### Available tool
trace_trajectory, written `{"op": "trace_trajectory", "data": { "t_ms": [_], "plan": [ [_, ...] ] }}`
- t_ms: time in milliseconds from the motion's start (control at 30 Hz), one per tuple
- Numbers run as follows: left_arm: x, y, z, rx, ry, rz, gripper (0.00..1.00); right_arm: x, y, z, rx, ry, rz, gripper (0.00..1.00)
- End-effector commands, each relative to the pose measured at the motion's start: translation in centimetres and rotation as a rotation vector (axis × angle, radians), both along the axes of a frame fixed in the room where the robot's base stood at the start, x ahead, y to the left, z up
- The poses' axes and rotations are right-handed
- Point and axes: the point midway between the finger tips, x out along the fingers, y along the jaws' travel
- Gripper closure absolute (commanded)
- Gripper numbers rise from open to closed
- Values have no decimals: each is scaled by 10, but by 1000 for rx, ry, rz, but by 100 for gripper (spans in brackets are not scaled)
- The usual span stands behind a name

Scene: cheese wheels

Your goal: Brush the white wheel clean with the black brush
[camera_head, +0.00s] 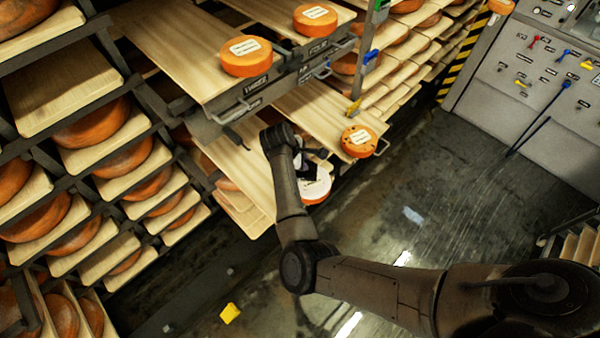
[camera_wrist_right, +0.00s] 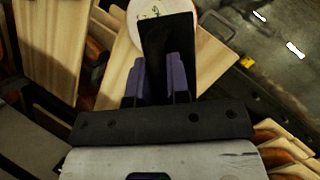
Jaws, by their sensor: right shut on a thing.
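The white wheel (camera_head: 316,187) lies on a pulled-out wooden board, partly hidden behind my right arm in the head view. Its top is white and its side is orange. In the right wrist view its pale top (camera_wrist_right: 208,55) shows behind the black brush (camera_wrist_right: 168,42), with a small dark mark near the upper edge. My right gripper (camera_wrist_right: 159,80) has purple fingers shut on the black brush. The brush overlaps the wheel in that view; I cannot tell whether they touch. In the head view the right gripper (camera_head: 314,158) is small, dark and partly hidden. My left gripper is not in view.
Orange wheels with labels sit on nearby boards, one (camera_head: 358,141) right beside the white wheel and one (camera_head: 246,57) on a higher board. Racks full of wheels stand at left. A grey control panel (camera_head: 530,70) is at upper right. The dark floor (camera_head: 420,190) between is open.

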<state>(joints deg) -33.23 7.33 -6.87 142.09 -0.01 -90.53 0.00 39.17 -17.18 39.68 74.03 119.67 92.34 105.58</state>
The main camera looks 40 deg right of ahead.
Motion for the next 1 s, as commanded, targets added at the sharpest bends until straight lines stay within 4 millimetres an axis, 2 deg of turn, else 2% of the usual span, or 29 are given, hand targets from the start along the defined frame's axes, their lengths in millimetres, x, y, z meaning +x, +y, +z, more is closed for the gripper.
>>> {"op": "trace_trajectory", "data": {
  "t_ms": [33,100,600,1000],
  "plan": [
    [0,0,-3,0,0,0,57,-2,4,-10,-1,1,8,100],
    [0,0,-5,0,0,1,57,-3,7,-17,-2,-1,15,100],
    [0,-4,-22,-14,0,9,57,-4,11,-61,-3,0,23,100],
    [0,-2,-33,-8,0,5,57,-4,11,-82,-3,-2,23,100]
  ]
}}
